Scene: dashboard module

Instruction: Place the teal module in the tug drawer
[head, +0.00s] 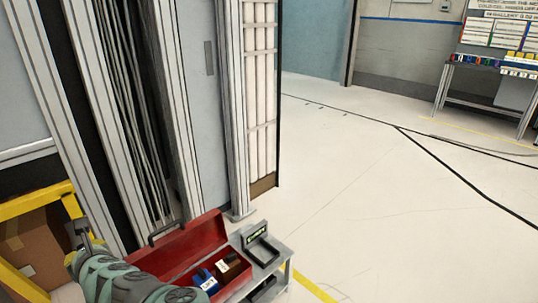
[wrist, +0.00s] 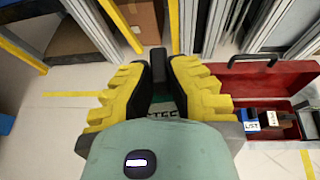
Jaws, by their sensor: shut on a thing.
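My gripper (wrist: 160,80) has yellow ribbed fingers and is shut on a dark module with a teal part and pale lettering (wrist: 161,108). Most of the module is hidden between the fingers. In the head view my arm covers the lower left, and the held thing is too small to tell. An open red box with a handle (head: 190,243) stands to the right of my gripper; its red wall also shows in the wrist view (wrist: 265,78). It holds a blue module (head: 205,279) and a brown module (head: 232,266). I cannot tell whether this box is the tug drawer.
The red box is on a grey cart (head: 284,262) carrying a tray with a small green display (head: 257,234). A yellow frame with a cardboard box (head: 42,250) stands at left. Tall metal profiles (head: 236,110) rise behind. The floor to the right is clear, with a workbench (head: 490,72) far back.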

